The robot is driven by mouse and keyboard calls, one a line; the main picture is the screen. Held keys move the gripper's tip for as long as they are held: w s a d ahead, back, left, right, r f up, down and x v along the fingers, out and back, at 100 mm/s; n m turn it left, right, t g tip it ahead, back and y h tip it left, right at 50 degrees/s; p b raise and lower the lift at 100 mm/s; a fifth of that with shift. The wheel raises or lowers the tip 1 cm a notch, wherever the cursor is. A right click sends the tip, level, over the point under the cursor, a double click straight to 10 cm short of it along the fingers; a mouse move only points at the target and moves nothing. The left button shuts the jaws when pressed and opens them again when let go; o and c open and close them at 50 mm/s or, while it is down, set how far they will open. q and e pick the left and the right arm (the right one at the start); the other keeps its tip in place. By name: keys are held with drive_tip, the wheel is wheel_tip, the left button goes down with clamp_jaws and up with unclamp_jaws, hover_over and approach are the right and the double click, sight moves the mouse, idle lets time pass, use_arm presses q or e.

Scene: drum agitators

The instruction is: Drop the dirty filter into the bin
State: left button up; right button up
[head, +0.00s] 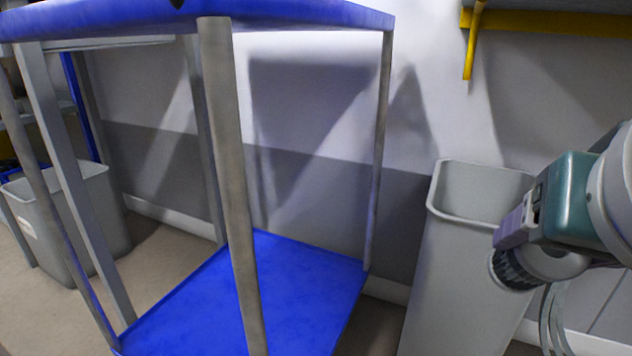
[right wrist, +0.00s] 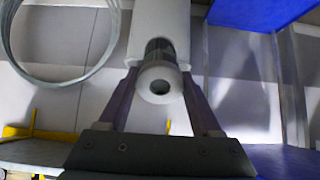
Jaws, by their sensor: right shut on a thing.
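My right gripper (head: 514,228) comes in from the right in the head view. It is shut on the dirty filter (head: 514,270), which has a dark ribbed end and a pale round part. The filter hangs beside the right edge of a tall grey bin (head: 455,285) and overlaps it in the picture; its exact depth relative to the opening I cannot tell. In the right wrist view the filter's pale ringed end (right wrist: 160,86) shows between the two purple fingers (right wrist: 158,105). My left gripper is not in view.
A blue-topped stand (head: 300,12) with grey posts and a blue lower shelf (head: 270,290) fills the middle. Another grey bin (head: 98,205) stands at the left. A yellow wall shelf (head: 550,22) is at the upper right. Thin looped cables (head: 555,320) hang below my right gripper.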

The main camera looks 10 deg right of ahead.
drive_tip(key=w+d+b, duration=0.3)
drive_tip(key=w+d, duration=0.4)
drive_tip(key=w, duration=0.4)
drive_tip(key=w+d+b, duration=0.4)
drive_tip(key=w+d, duration=0.3)
drive_tip(key=w, duration=0.5)
drive_tip(key=o, duration=1.4)
drive_tip(key=shift+o, duration=0.2)
